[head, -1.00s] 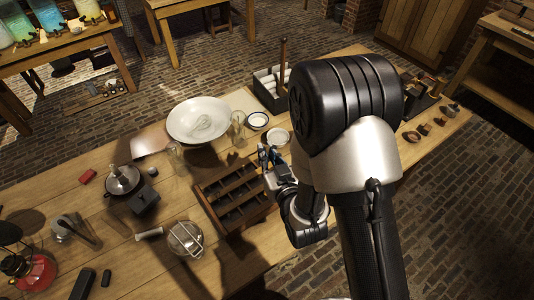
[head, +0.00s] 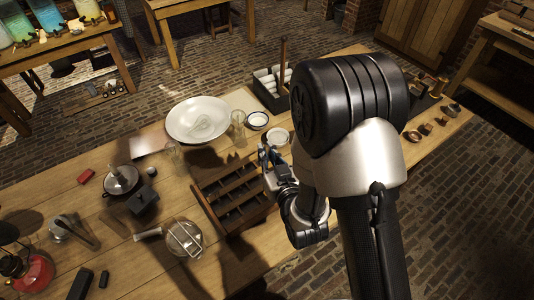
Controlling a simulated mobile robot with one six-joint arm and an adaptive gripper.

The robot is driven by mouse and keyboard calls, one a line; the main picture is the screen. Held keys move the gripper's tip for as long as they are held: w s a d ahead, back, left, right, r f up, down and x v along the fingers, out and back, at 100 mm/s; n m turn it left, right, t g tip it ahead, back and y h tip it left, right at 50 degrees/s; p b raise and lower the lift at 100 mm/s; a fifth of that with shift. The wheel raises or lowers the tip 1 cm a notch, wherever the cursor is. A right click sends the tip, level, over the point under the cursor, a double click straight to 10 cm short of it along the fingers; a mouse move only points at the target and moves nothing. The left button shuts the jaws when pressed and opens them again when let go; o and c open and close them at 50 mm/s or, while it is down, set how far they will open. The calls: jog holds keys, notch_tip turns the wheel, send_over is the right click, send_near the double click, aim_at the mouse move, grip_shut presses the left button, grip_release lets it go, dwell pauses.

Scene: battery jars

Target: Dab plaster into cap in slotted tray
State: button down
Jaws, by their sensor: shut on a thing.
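The dark wooden slotted tray (head: 215,213) lies on the workbench in the middle of the head view, with several long compartments. My gripper (head: 266,157) is just past the tray's right end, above the bench. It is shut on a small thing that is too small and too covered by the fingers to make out. I cannot pick out a cap in the tray's dark slots, nor any plaster on the held thing. My arm hides the bench to the right of the gripper.
A wide white bowl (head: 185,122) stands behind the tray, with a glass (head: 238,119) and small white dishes (head: 258,119) to its right. A dark box (head: 143,200) and a round lidded pan (head: 120,180) stand left.

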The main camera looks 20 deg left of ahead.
aim_at(267, 148)
jog(key=shift+f+b, duration=1.35)
jog(key=shift+b, duration=0.1)
dwell(0.9)
dwell(0.8)
jog(key=shift+r+p, duration=2.15)
jog(key=shift+r, duration=1.7)
